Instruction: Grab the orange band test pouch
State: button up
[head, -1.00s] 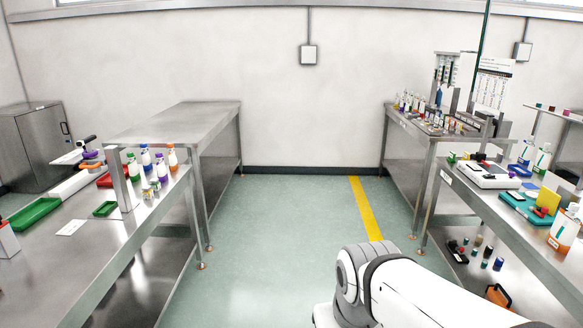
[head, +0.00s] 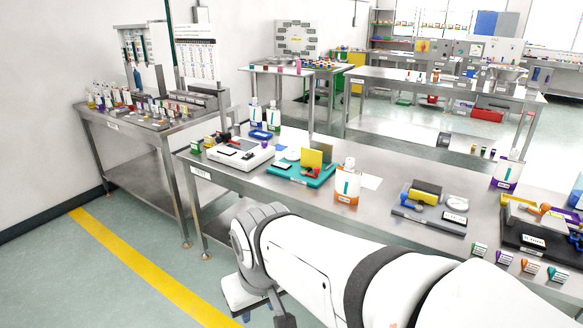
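A white pouch with an orange lower band (head: 347,186) stands upright near the front edge of the right-hand steel bench (head: 400,180), just right of a teal tray. It looks like the orange band test pouch. My white arm crosses the lower middle of the head view, below and in front of the pouch and apart from it. The fingertips of my gripper do not show, so whether it holds anything is hidden.
Near the pouch are the teal tray (head: 300,172), a white device (head: 240,152), a grey tray (head: 430,208) and a purple-banded pouch (head: 507,173). Several small labelled items line the front edge at right. Open floor with a yellow stripe (head: 150,268) lies left.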

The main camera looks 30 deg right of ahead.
aim_at(348, 181)
jog(key=z, duration=0.75)
jog(key=i, duration=1.15)
jog(key=z, duration=0.7)
jog(key=k, duration=0.75)
jog(key=z, duration=0.1)
jog(key=i, duration=1.35)
jog(key=u, duration=0.05)
